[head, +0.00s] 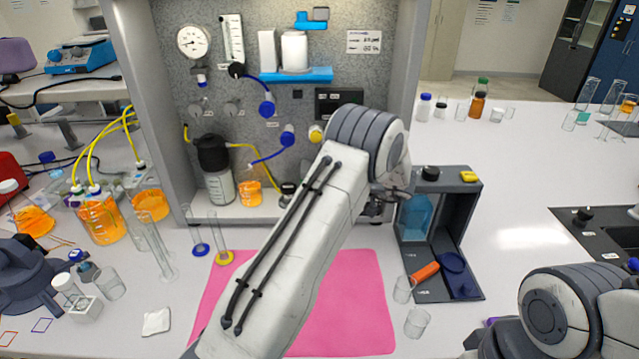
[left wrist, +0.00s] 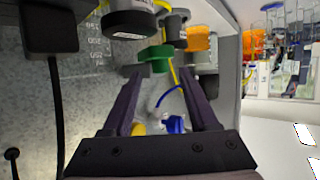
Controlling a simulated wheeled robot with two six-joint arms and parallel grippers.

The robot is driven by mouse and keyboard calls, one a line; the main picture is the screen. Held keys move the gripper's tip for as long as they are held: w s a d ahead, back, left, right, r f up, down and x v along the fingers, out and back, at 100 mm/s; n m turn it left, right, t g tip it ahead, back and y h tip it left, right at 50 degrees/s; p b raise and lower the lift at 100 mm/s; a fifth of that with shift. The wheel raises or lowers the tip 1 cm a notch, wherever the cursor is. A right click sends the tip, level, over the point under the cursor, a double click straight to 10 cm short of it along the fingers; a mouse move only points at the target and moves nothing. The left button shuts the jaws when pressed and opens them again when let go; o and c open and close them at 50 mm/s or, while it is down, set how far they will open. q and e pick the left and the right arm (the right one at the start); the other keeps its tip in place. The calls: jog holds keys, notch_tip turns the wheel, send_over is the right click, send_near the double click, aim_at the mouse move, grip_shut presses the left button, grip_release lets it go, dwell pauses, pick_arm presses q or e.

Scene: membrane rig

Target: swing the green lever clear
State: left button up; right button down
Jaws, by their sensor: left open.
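The green lever (left wrist: 155,55) shows in the left wrist view as a small green knob-like piece close to the grey panel. It is ahead of and between the fingertips of my left gripper (left wrist: 160,74). The fingers are apart and nothing is between their pads; I cannot tell whether a tip touches the lever. In the head view my left arm crosses the middle and hides the lever and most of the left gripper. My right arm shows only in part at the lower right, and its gripper is out of view.
The grey panel (head: 215,100) carries a gauge (head: 194,41), blue fittings (head: 267,104) and a blue shelf (head: 297,75). A dark-capped bottle (head: 215,172) stands on the rig's ledge. A pink mat (head: 358,300) lies in front, and a dark open stand (head: 460,213) is to the right.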

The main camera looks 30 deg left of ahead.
pick_arm(q)
jog(key=w+b+v, duration=0.1)
jog(key=v, duration=0.7)
jog(key=shift+s+d+b, duration=0.2)
jog(key=shift+s+b, duration=0.1)
jog(key=shift+s, duration=0.2)
